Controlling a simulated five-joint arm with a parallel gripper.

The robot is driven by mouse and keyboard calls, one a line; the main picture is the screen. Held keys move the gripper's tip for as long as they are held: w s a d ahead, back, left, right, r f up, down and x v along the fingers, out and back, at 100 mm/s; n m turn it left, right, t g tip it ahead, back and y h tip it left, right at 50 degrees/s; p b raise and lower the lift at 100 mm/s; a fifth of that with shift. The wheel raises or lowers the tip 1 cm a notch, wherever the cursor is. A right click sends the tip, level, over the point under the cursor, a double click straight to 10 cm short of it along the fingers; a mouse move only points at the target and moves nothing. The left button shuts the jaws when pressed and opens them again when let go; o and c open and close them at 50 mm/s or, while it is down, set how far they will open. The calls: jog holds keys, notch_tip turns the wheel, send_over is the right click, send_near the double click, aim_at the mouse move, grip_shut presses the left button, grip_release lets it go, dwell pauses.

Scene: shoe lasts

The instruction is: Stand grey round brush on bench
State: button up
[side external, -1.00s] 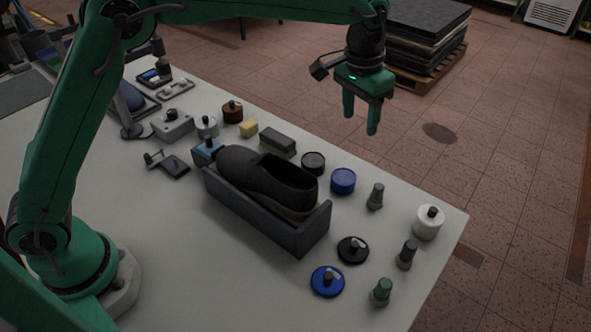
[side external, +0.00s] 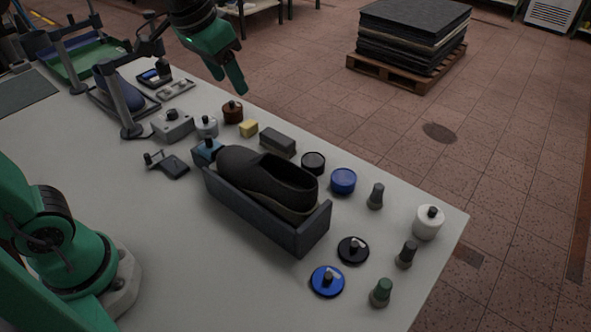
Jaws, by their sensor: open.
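A grey round brush (side external: 376,196) stands upright on the bench (side external: 185,245), near its far right edge, right of the blue tin. A darker brush (side external: 406,254) and a green brush (side external: 381,292) of like shape stand nearer the front right. My gripper (side external: 229,80) is at the top left of the view, above the bench's far edge and well away from the brushes. It is open and empty, with its fingers pointing down to the right.
A black shoe (side external: 268,178) sits in a dark open box (side external: 262,222) mid-bench. Around it are a blue tin (side external: 343,181), a black tin (side external: 313,163), a white pot (side external: 428,223) and two lids, black (side external: 353,250) and blue (side external: 327,281).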

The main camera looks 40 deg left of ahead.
jog(key=s+a+f+t, duration=0.1)
jog(key=s+a+f, duration=0.1)
jog(key=s, duration=0.4)
jog(key=s+a+f+n, duration=0.1)
jog(key=s+a+f, duration=0.2)
jog(key=s, duration=0.3)
jog(key=shift+s+a+t+y, duration=0.3)
jog(key=shift+s+a+t, duration=0.1)
